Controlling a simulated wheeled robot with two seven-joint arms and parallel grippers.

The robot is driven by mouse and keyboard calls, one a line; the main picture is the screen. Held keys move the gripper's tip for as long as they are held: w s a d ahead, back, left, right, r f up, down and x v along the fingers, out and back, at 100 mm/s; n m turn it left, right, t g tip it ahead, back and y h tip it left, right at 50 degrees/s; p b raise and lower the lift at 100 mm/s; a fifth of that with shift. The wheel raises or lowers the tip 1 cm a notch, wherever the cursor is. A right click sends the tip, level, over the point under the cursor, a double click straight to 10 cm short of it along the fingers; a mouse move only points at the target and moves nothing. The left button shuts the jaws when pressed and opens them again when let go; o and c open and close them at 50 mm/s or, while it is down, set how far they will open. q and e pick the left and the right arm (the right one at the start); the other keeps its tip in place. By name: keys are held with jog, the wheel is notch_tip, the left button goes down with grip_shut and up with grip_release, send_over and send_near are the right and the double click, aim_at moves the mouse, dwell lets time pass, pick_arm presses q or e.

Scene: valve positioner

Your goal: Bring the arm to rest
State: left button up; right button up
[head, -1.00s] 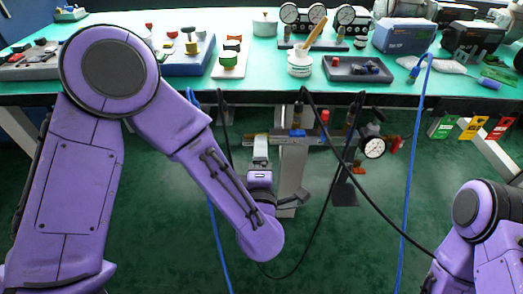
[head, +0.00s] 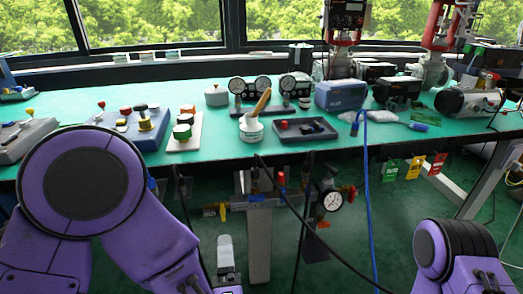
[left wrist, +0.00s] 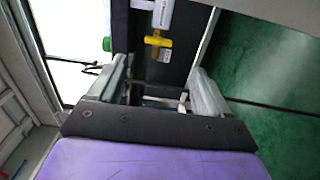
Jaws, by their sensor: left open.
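My left arm, purple, fills the lower left of the head view, with its large round joint in front of the bench's left front edge. My left gripper (head: 226,256) shows only in part at the bottom of the head view, below the bench top. In the left wrist view its two grey fingers (left wrist: 160,88) stand apart with nothing held between them. A yellow-handled valve fitting (left wrist: 157,40) shows beyond the fingers; I cannot tell its distance. My right arm shows at the lower right of the head view, and its gripper is out of frame.
The green-topped bench (head: 330,145) spans the head view. It carries a white jar (head: 251,130), a dark tray (head: 290,138) and a blue box (head: 341,95). A pressure gauge (head: 331,200) and a blue cable (head: 367,215) hang at its front. Green floor lies below.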

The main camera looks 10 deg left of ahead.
pick_arm(q)
notch_tip(320, 180, down, 16)
jog(key=a+m+g+h, duration=0.35)
jog(key=m+g, duration=0.25)
jog(key=m, duration=0.6)
jog(key=s+a+f+m+g+y, duration=0.2)
jog(key=s+a+f+g, duration=0.7)
jog(key=s+a+f, duration=0.85)
notch_tip(320, 180, up, 24)
jog(key=d+p, duration=0.1)
jog(key=p, duration=2.1)
jog(key=shift+s+d+f+t, duration=0.15)
jog(key=shift+s+d+t, duration=0.1)
jog(key=shift+t, duration=0.15)
